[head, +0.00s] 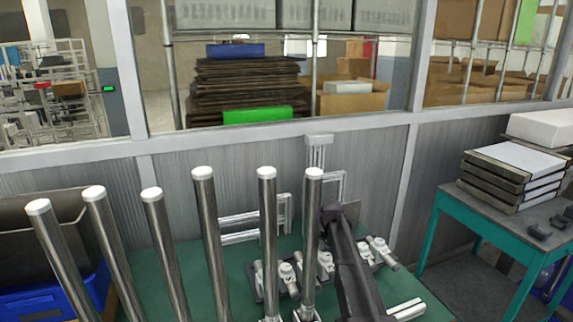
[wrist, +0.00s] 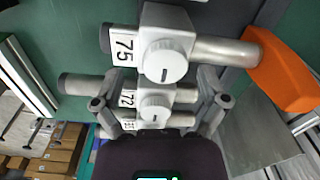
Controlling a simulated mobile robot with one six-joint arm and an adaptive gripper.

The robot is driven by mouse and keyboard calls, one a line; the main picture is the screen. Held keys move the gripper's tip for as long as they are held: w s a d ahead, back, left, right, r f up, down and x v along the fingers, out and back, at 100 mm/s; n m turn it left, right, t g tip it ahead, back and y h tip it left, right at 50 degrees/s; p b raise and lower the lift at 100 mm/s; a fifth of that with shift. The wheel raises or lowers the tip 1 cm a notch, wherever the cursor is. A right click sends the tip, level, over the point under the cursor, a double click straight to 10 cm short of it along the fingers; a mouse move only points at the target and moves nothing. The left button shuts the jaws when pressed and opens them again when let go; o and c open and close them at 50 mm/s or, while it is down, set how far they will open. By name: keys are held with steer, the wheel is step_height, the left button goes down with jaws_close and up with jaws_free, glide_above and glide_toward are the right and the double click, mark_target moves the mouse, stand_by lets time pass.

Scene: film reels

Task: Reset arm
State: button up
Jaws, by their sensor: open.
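My gripper (wrist: 160,101) is open in the wrist view, one finger at the left and one at the right. Nothing is gripped. White blocks with round knobs on silver cylinders lie in line beyond and between the fingers in the picture. The nearest-looking one bears the label 75 (wrist: 165,55), and the one below it bears 72 (wrist: 155,102). I cannot tell how far the fingers are from them. In the head view my dark arm (head: 355,270) reaches down over the green table (head: 238,270) at the right; its fingertips cannot be made out.
Several upright metal poles with white caps (head: 267,215) stand left of my arm. White-and-silver fittings (head: 290,275) lie on the table near it. An orange block (wrist: 281,75) is close at right in the wrist view. A teal side table (head: 490,215) holds stacked cases (head: 512,175).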

steer(key=s+r+n+p, duration=0.2)
steer(key=s+n, duration=0.4)
steer(key=s, duration=0.8)
steer(key=s+r+n+p, duration=0.2)
steer(key=s+n, duration=0.4)
steer(key=s, duration=0.9)
steer(key=shift+a+r+p, duration=0.3)
steer(key=shift+a+r, duration=0.1)
steer(key=shift+r, duration=0.2)
steer(key=c, duration=0.5)
